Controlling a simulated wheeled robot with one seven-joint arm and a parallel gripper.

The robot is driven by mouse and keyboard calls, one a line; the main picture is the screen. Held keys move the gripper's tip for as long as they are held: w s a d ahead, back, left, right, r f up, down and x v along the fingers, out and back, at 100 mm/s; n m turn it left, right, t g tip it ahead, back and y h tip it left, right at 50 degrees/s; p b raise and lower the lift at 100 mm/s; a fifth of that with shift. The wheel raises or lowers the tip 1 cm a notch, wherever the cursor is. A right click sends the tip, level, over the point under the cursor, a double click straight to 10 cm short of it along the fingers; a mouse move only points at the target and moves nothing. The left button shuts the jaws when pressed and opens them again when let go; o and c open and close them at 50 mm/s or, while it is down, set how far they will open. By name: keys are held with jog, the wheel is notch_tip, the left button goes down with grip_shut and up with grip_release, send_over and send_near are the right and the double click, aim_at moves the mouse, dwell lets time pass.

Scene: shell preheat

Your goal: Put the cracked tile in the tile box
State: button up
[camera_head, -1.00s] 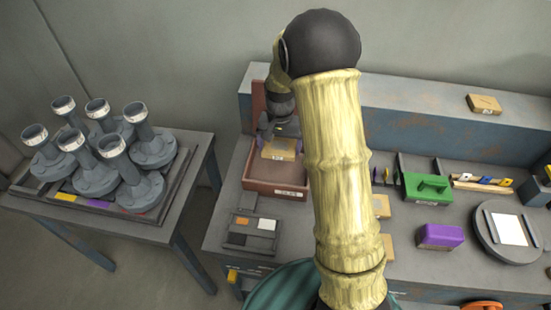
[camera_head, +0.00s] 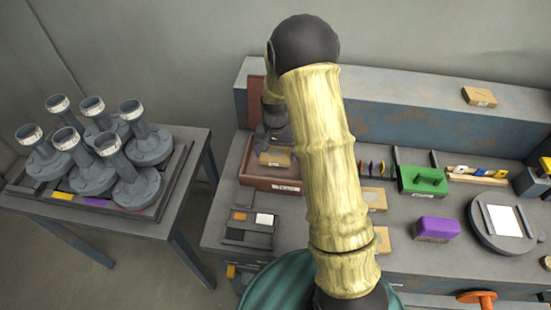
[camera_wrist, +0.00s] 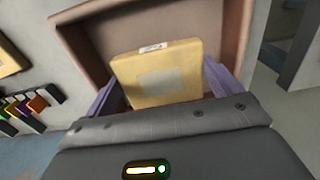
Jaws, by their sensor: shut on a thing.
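My gripper (camera_wrist: 158,88) is shut on a tan tile (camera_wrist: 165,72) with a white label on one edge and a paler square on its face. Its purple fingers are on either side of the tile. The held tile also shows in the head view (camera_head: 275,159), low over or inside the brown tile box (camera_head: 270,184). The box's walls also show in the wrist view (camera_wrist: 87,32). I cannot tell whether the tile touches the box floor. No crack shows clearly on the held tile.
Another tan tile (camera_head: 479,96) lies on the back ledge. More tan tiles (camera_head: 374,198) lie right of my arm. A green block (camera_head: 422,181), a purple block (camera_head: 437,229) and a round plate (camera_head: 502,223) are further right. A side table (camera_head: 180,185) with several grey flanged posts stands left.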

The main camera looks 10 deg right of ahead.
aim_at(275, 154)
jog(key=shift+f, duration=1.8)
jog(key=shift+f, duration=0.2)
jog(key=o, duration=1)
jog(key=shift+r, duration=0.2)
notch_tip(275, 154, up, 12)
jog(key=shift+b, duration=0.45)
